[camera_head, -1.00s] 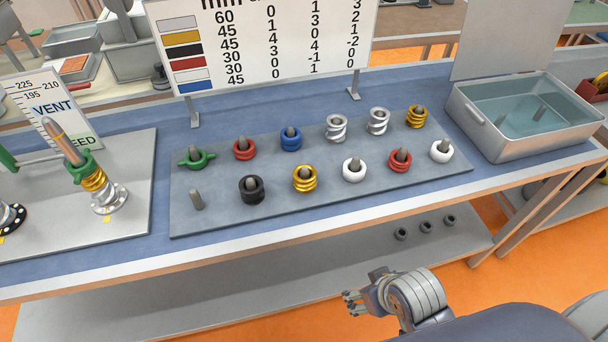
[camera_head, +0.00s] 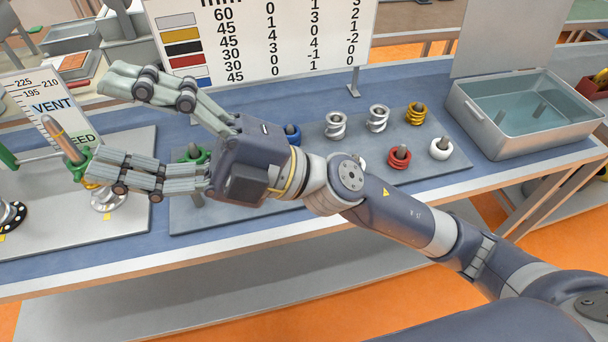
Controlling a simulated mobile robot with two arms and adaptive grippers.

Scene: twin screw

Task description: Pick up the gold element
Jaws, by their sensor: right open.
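A gold element (camera_head: 415,114) sits on a peg at the back right of the grey peg board (camera_head: 446,168). The gold element in the board's front row is hidden behind my right arm. My right gripper (camera_head: 105,122) is open and empty, its fingers pointing left. The lower finger reaches in front of the shaft; I cannot tell if it touches. My left gripper is not in view.
Silver (camera_head: 378,120), blue (camera_head: 291,134), red (camera_head: 399,157) and white (camera_head: 440,149) elements stand on pegs. A grey bin (camera_head: 525,115) is at the right of the blue table.

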